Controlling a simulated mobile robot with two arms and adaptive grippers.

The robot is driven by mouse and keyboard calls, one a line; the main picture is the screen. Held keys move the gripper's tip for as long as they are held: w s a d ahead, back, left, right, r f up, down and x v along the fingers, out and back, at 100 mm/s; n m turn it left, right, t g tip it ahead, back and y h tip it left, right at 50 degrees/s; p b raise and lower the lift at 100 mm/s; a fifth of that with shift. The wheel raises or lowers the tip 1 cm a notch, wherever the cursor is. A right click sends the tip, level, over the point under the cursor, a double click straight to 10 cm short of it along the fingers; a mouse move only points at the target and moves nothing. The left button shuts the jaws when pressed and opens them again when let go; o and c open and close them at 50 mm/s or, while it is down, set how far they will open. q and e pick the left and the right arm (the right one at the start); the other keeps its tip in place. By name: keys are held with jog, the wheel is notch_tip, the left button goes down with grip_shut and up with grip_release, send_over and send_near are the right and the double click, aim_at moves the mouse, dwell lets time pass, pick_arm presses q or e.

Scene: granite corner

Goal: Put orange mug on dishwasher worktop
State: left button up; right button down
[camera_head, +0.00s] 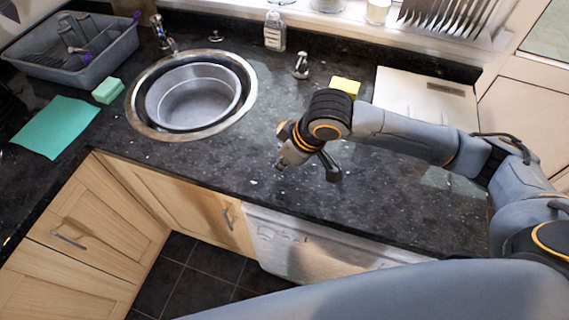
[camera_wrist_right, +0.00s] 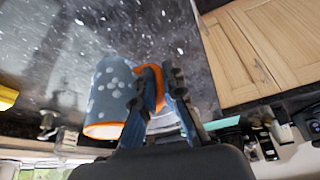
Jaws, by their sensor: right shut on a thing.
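The mug (camera_wrist_right: 108,92) shows in the right wrist view as blue-grey with white spots, with an orange rim and an orange handle. My right gripper (camera_wrist_right: 164,84) is shut on the handle, and the mug's body is left of the fingers. In the head view my right gripper (camera_head: 305,168) hangs over the dark granite worktop (camera_head: 385,200), above the white dishwasher (camera_head: 310,250). There the mug is mostly hidden by the gripper; a small orange patch shows beside it. I cannot tell whether the mug touches the worktop. My left gripper is out of view.
A round sink (camera_head: 190,95) lies left of the gripper. A teal mat (camera_head: 55,126), green sponge (camera_head: 107,91) and grey dish tub (camera_head: 75,60) are at left. The front worktop is clear.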

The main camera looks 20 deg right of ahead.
jog(key=shift+w+d+f, duration=0.2)
jog(key=shift+w+f, duration=0.25)
jog(key=shift+f, duration=0.15)
jog(key=shift+w+d+f, duration=0.2)
jog(key=shift+w+f, duration=0.2)
jog(key=shift+f, duration=0.15)
notch_tip(320, 180, down, 2)
jog(key=shift+p, duration=0.75)
jog(key=shift+f, duration=0.4)
jog(key=c, duration=1.4)
grip_release()
jog(key=shift+s+f, duration=0.1)
jog(key=shift+f, duration=0.05)
jog(key=shift+c, duration=0.2)
jog(key=b+v, duration=0.1)
jog(key=v, duration=1.1)
